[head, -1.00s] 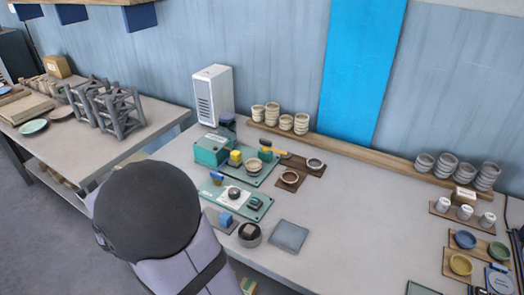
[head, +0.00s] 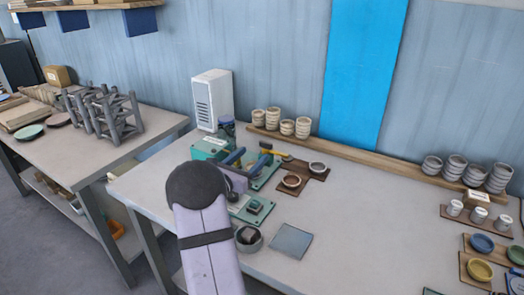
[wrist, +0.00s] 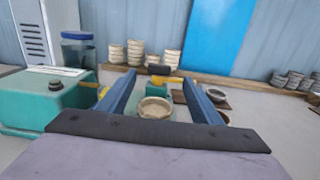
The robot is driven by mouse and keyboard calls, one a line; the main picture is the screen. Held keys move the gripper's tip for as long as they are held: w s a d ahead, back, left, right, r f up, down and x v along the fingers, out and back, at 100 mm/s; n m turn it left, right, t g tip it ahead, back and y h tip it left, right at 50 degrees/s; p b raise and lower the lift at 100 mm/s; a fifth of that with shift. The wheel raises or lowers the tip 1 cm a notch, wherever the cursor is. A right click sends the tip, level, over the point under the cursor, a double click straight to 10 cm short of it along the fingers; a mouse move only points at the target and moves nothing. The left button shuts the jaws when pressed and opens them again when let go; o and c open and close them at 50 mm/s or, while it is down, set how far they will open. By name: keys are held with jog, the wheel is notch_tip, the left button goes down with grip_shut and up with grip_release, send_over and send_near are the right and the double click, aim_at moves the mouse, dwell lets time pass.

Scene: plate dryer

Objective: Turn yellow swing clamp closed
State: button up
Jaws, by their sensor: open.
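The yellow swing clamp (head: 275,153) is a small yellow bar with a dark knob, at the back of the green fixture plate (head: 266,176) beside the teal box (head: 207,147). In the wrist view the clamp (wrist: 168,80) shows beyond and between my fingers, its black knob on top. My gripper (head: 247,158) is open, with two blue fingers over the fixture. In the wrist view my gripper (wrist: 160,80) has nothing held. A pale round dish (wrist: 155,107) sits on the fixture, between the fingers in that view. Part of the fixture is hidden by my arm.
Bowls on a brown board (head: 306,169) stand just right of the fixture. A blue-lidded jar (wrist: 77,50) stands behind the teal box. Stacked cups (head: 287,127) line the back ledge.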

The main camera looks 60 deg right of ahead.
aim_at(264, 143)
jog(key=shift+d+r, duration=0.1)
jog(key=shift+d, duration=0.6)
jog(key=shift+d+p, duration=1.05)
jog(key=shift+d, duration=2)
jog(key=shift+c, duration=0.3)
grip_shut()
jog(key=shift+w+m+g+b, duration=0.3)
jog(key=shift+m+g+b, duration=0.45)
jog(key=shift+g, duration=0.55)
jog(key=shift+w+m+g+y, duration=0.1)
jog(key=shift+m+g+y, duration=0.2)
jog(key=shift+m+g, duration=0.55)
jog(key=shift+o, duration=0.3)
grip_release()
